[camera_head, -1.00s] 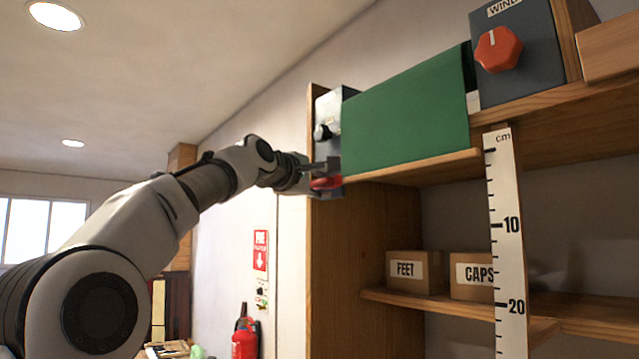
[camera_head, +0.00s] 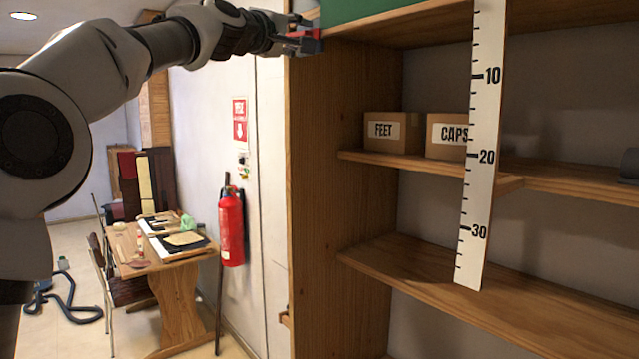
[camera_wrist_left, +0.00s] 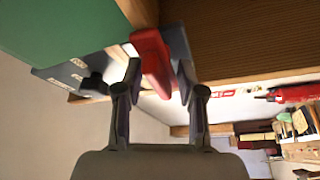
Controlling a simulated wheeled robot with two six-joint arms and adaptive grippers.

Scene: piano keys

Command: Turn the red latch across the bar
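The red latch (camera_wrist_left: 152,62) shows in the left wrist view beside the lower edge of a green panel (camera_wrist_left: 60,25). In the head view, a small part of the red latch (camera_head: 316,33) shows at the top edge. My left gripper (camera_wrist_left: 160,72) has its two fingers apart, one on each side of the latch. Narrow gaps seem to show beside the latch's near end; firm contact cannot be told. A blue-grey piece (camera_wrist_left: 178,45) lies behind the latch. I cannot pick out the bar with certainty. My right gripper is not in view.
The wooden shelf unit (camera_head: 340,220) stands close to my left gripper. A white ruler (camera_head: 478,160) hangs before its shelves, which hold the FEET box (camera_head: 392,132) and CAPS box (camera_head: 447,136). A fire extinguisher (camera_head: 231,228) and table (camera_head: 180,290) are lower left.

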